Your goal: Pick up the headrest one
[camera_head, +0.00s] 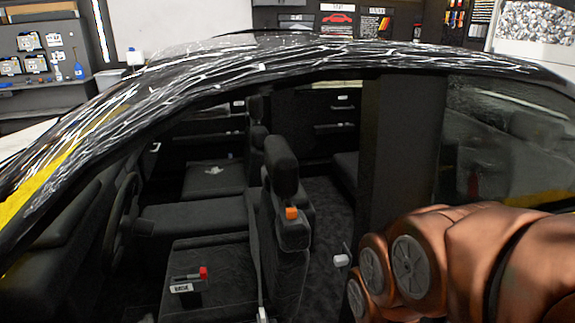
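The near front seat's dark headrest (281,165) stands upright above the seat back inside the car, seen through the side window opening. A small orange block-like item (292,213) sits at the top of that seat back, just below the headrest. A tool with a red end (203,273) lies on the near seat cushion, beside a white label (181,288) reading "BASE". My copper-coloured arm fills the lower right. My gripper is not in view.
The car roof (300,58) and the dark door pillar (395,150) frame the opening. A steering wheel (124,215) is at left. A small white item (341,260) is right of the seat. A pale item (214,170) lies farther inside.

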